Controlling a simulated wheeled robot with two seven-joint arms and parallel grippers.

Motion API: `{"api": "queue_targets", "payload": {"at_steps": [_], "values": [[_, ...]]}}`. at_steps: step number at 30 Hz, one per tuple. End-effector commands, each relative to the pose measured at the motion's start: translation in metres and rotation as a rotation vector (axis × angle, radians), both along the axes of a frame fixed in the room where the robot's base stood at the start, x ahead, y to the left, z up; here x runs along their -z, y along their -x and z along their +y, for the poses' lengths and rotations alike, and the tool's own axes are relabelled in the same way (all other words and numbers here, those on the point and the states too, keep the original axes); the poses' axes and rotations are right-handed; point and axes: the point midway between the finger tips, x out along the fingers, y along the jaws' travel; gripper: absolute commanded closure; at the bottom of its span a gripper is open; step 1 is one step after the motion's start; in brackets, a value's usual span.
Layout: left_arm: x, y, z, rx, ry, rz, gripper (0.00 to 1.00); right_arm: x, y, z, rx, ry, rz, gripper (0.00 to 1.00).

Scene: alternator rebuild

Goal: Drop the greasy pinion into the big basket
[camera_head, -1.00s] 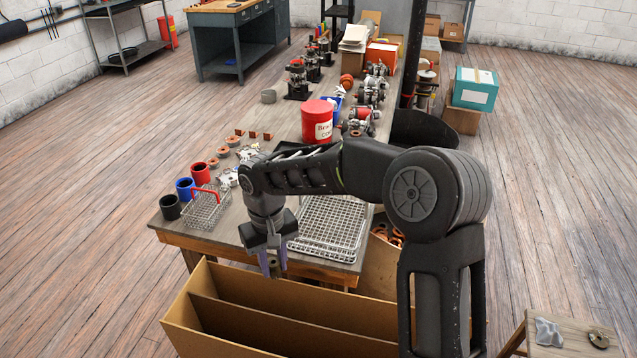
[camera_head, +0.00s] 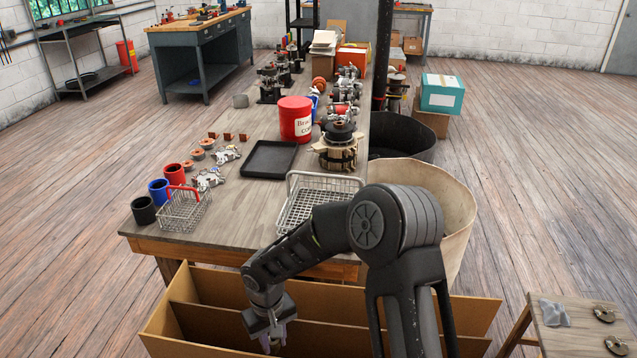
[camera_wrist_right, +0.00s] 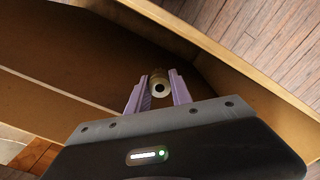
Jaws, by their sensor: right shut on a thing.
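My right gripper (camera_head: 273,340) is over the divided cardboard box in front of the table. In the right wrist view its purple fingers (camera_wrist_right: 158,92) are shut on the pinion (camera_wrist_right: 159,80), a small brass-coloured cylinder with a dark hole in its end. The pinion is mostly hidden in the head view. The big basket (camera_head: 298,218), a wire basket, stands on the near right part of the table, beyond my right forearm, which covers part of it. The gripper is apart from the basket, nearer the viewer. My left gripper does not show.
A small wire basket with a red handle (camera_head: 181,189) stands near the table's left edge beside black, blue and red cups.

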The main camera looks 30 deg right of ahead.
Motion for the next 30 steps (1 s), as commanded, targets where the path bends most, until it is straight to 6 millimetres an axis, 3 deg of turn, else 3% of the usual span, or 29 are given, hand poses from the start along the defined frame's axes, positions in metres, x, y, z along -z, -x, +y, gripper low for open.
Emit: {"api": "queue_targets", "payload": {"at_steps": [3,12,17,23,30], "values": [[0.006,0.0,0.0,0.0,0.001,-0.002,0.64,0.011,0.002,0.0,-0.001,-0.002,0.0,1.0],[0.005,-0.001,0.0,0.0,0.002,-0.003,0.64,0.011,0.003,0.001,-0.001,-0.003,0.0,1.0],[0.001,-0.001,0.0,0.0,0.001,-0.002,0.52,0.007,0.002,0.0,-0.001,-0.003,-0.001,1.0],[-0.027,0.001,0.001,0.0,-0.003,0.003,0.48,-0.024,0.002,0.0,-0.004,-0.002,-0.001,1.0],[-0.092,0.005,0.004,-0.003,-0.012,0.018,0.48,-0.096,-0.003,-0.008,-0.04,0.002,-0.001,1.0]]}}
